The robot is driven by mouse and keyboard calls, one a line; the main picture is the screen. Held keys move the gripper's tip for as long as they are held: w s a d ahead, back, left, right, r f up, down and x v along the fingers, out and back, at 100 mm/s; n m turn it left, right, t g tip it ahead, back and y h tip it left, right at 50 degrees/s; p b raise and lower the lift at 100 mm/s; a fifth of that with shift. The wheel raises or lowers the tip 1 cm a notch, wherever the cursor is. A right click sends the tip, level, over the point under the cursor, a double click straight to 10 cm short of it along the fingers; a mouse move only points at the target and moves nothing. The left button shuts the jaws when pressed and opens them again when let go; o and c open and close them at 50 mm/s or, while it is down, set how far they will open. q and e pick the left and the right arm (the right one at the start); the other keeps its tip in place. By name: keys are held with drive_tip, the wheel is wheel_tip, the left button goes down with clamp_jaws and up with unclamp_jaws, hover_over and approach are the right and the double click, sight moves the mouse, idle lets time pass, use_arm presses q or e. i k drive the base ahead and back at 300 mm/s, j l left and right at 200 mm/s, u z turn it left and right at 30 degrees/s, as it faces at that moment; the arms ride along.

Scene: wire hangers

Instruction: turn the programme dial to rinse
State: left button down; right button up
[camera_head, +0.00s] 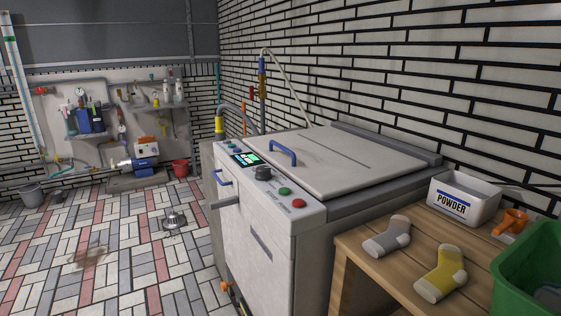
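The washing machine (258,240) stands in the middle, a white box with a closed grey lid (345,165) and a blue lid handle (283,151). Its sloped control panel runs along the front top edge. The black programme dial (263,173) sits on that panel, between a lit green display (245,159) and a green button (284,191). A red button (299,203) is nearer me. The dial's pointer and any rinse marking are too small to read. Neither of my grippers shows in this view.
A wooden table (375,270) at the right holds a grey sock (387,238), a yellow sock (440,273), a white POWDER box (464,198) and an orange scoop (512,222). A green basket (530,275) is at the right edge. Tiled floor (120,265) left of the machine is mostly open.

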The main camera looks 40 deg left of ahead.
sight(263, 172)
drive_tip(key=u, duration=1.4)
